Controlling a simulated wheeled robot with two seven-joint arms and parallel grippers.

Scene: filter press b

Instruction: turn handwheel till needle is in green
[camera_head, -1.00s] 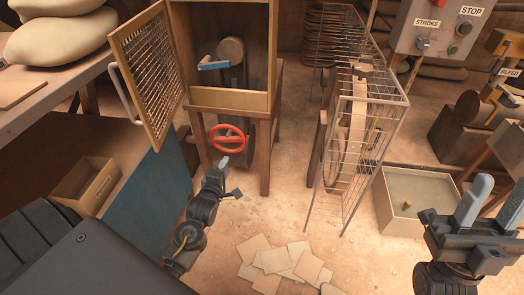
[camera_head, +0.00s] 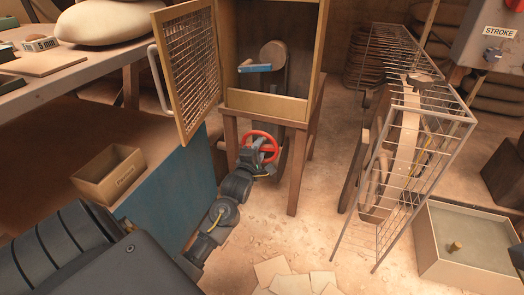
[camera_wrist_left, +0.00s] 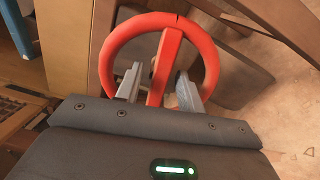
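The red handwheel (camera_head: 259,137) is on the front of the wooden press frame, below its open cabinet. In the left wrist view the wheel's red rim and a spoke (camera_wrist_left: 165,65) fill the upper middle. My left gripper (camera_wrist_left: 158,88) is at the wheel, with one finger on each side of this spoke. The fingers stand apart, with gaps to the spoke visible. In the head view the left gripper (camera_head: 252,156) partly covers the wheel. My right gripper is out of view, except perhaps a dark sliver at the right edge. No gauge needle or green zone can be made out.
The mesh door (camera_head: 186,75) stands open left of the cabinet (camera_head: 262,104). A wire cage (camera_head: 420,120) and a pale tray (camera_head: 470,262) are to the right. A cardboard box (camera_head: 108,176) is at left. Loose sheets (camera_head: 290,280) lie on the floor.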

